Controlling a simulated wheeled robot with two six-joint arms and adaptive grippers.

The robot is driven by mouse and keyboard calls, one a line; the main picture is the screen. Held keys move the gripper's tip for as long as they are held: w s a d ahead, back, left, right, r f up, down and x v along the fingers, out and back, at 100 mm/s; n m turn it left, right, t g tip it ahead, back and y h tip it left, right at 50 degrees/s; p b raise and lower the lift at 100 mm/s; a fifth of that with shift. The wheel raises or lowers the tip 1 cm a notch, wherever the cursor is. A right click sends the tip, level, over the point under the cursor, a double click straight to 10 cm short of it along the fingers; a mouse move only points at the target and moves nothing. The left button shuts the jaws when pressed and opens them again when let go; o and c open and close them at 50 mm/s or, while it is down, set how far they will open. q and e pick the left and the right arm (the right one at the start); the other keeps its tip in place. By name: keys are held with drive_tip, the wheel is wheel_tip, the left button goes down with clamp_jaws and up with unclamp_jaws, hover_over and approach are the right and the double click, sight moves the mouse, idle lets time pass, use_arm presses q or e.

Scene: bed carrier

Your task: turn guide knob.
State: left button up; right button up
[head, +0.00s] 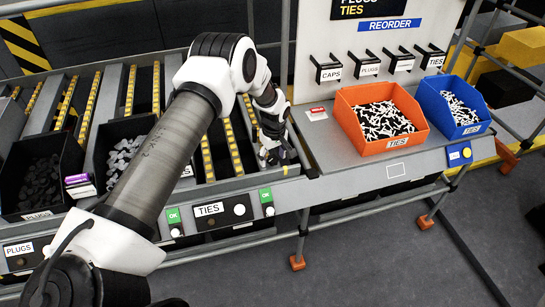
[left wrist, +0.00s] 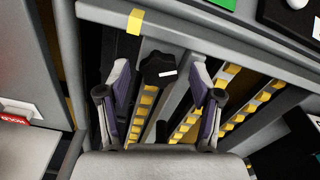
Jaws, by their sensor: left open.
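The guide knob (left wrist: 158,68) is black and lobed, with a small white mark on its face, and sits by the rail end of the flow rack in the left wrist view. My left gripper (head: 276,154) is over the right end of the rack in the head view and hides the knob there. Its two fingers (left wrist: 160,74) are spread apart, one on each side of the knob in the left wrist view, with gaps on both sides. Whether the fingertips reach down to the knob's depth I cannot tell. My right gripper is out of view.
An orange bin (head: 350,98) and a blue bin (head: 428,100) of ties stand on the shelf to the right. A black bin (head: 105,157) of grey parts stands in the rack on the left. Yellow roller rails (head: 207,160) run beside my left gripper.

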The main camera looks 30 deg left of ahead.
sight(273, 161)
use_arm(q)
wheel_tip(273, 161, up, 12)
drive_tip(key=shift+s+d+f, duration=0.15)
drive_tip(key=shift+s+d, duration=0.1)
drive_tip(key=shift+d, duration=0.1)
